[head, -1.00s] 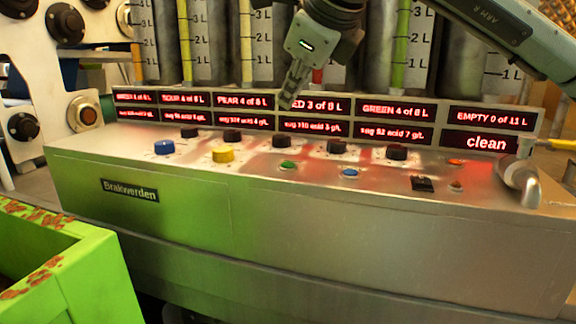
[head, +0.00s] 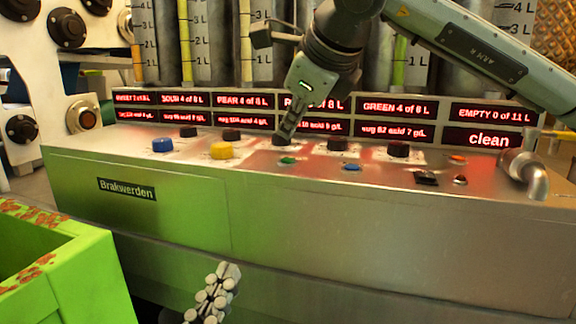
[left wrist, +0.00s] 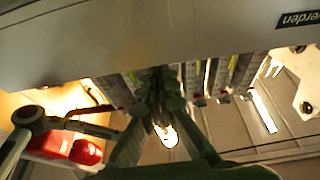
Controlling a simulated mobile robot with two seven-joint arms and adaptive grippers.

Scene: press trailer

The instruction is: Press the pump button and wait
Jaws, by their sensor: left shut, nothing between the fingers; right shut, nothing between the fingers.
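My right gripper (head: 284,130) is shut and empty. It points down from the upper right, its tips at the middle black knob (head: 283,139) of the steel console; whether they touch or press it I cannot tell. Other black knobs (head: 397,150) stand in the same row, and coloured buttons sit in front: blue (head: 163,145), yellow (head: 222,150), green (head: 287,160) and a second blue (head: 351,167). I see no label marking the pump button. My left gripper (head: 215,290) is shut and empty, low in front of the console; it also shows in the left wrist view (left wrist: 160,85).
Red-lit displays (head: 487,140) line the console's back, one reading "clean"; the arm partly covers the red one. A metal spout (head: 524,170) is at right. A green crate (head: 80,270) stands at lower left. Graduated cylinders (head: 213,45) stand behind.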

